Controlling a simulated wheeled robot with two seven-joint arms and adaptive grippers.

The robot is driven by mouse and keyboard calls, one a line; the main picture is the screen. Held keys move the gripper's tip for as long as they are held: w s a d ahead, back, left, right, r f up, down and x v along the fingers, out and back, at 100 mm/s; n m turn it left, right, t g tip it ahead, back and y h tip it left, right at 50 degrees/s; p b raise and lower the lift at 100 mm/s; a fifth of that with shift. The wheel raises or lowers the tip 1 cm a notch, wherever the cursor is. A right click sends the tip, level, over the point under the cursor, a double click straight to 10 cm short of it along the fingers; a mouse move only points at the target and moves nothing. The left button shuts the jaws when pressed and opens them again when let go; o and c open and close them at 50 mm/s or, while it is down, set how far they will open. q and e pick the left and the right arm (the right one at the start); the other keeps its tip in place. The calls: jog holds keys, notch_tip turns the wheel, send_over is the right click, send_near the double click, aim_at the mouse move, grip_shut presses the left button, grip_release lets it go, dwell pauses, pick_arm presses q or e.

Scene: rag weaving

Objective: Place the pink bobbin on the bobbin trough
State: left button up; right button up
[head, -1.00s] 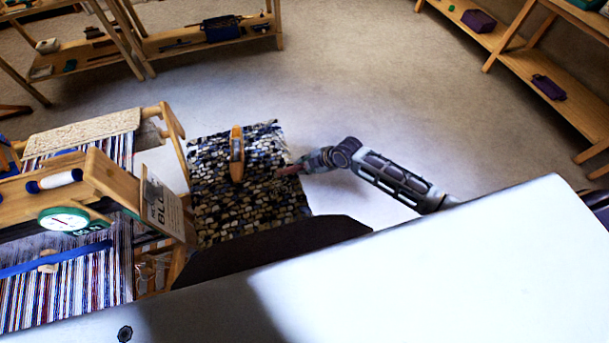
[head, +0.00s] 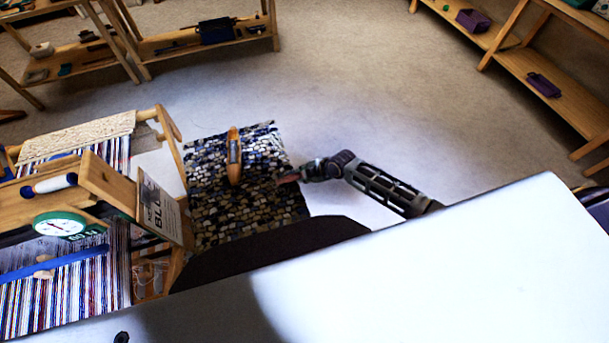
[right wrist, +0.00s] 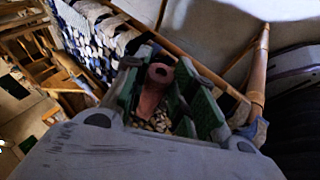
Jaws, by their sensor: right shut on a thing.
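My right gripper (head: 293,178) is at the right edge of a dark rag-woven mat (head: 222,212). It is shut on the pink bobbin, which shows in the right wrist view (right wrist: 157,88) as a pinkish tube with a dark hole in its end, between the green fingers (right wrist: 160,98). In the head view only a small pinkish tip of it shows. A light wooden boat-shaped piece (head: 234,160) with a hollow lies on the mat, left of the gripper and apart from it. I cannot tell for sure whether this is the bobbin trough. My left gripper is not in view.
A wooden loom (head: 108,182) with striped threads, a green-rimmed dial (head: 60,225) and a printed card (head: 160,210) stands at the left. Wooden shelves (head: 560,92) stand at the far right and back left. The floor (head: 350,90) between is clear.

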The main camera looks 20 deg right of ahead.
jog(key=shift+f, duration=0.35)
jog(key=shift+f, duration=0.2)
jog(key=o, duration=0.9)
jog(key=v, duration=1.3)
jog(key=shift+s+d+r, duration=0.2)
jog(key=shift+d, duration=0.2)
jog(key=shift+f, duration=0.1)
dwell(0.7)
